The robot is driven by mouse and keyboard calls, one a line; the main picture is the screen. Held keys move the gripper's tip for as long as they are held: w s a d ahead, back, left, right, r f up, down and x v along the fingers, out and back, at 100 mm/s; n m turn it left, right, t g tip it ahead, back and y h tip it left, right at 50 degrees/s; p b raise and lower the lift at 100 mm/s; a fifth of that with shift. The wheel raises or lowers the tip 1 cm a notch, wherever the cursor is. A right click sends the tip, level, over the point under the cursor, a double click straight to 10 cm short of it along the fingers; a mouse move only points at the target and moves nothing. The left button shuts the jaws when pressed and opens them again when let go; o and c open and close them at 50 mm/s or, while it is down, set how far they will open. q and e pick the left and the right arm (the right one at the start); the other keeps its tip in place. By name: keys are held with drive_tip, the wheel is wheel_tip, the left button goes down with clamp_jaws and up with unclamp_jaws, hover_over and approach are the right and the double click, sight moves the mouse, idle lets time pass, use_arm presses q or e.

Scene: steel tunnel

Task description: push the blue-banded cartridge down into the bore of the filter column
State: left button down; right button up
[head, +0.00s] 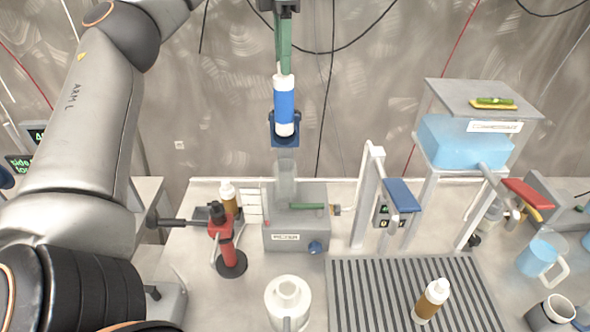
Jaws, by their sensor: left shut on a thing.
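The cartridge (284,84), white with a wide blue band, hangs upright near the top middle of the head view. My left gripper (283,62), with green fingers, comes down from the top edge and is shut on the cartridge's upper end. The filter column (285,182) is a clear tube standing on a grey base with a label. The cartridge appears in line above the tube, its lower end overlapping a dark blue piece (275,141). I cannot tell whether its tip touches that piece. The bore's mouth is not clearly visible. My right gripper is not in view.
A red clamp stand (226,250) and an amber bottle (229,196) stand left of the column. A white jug (288,302) is in front. A post with a blue lever (402,195) stands right. A slatted tray (385,300) bears another bottle (431,300).

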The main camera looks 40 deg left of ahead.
sight(283, 120)
use_arm(q)
drive_tip(key=f, duration=0.9)
drive_tip(key=shift+s+f, duration=0.1)
drive_tip(key=shift+s, duration=0.1)
wheel_tip(283, 120, down, 4)
drive_tip(key=b, duration=0.3)
drive_tip(key=shift+f+b, duration=0.15)
drive_tip(key=shift+b, duration=0.15)
wheel_tip(283, 120, down, 4)
drive_tip(key=b, duration=0.4)
drive_tip(key=shift+w, duration=0.1)
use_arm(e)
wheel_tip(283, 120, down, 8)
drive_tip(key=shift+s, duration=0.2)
use_arm(q)
drive_tip(key=shift+f+b, duration=0.3)
drive_tip(key=shift+f, duration=0.35)
drive_tip(key=c, duration=0.7)
unclamp_jaws()
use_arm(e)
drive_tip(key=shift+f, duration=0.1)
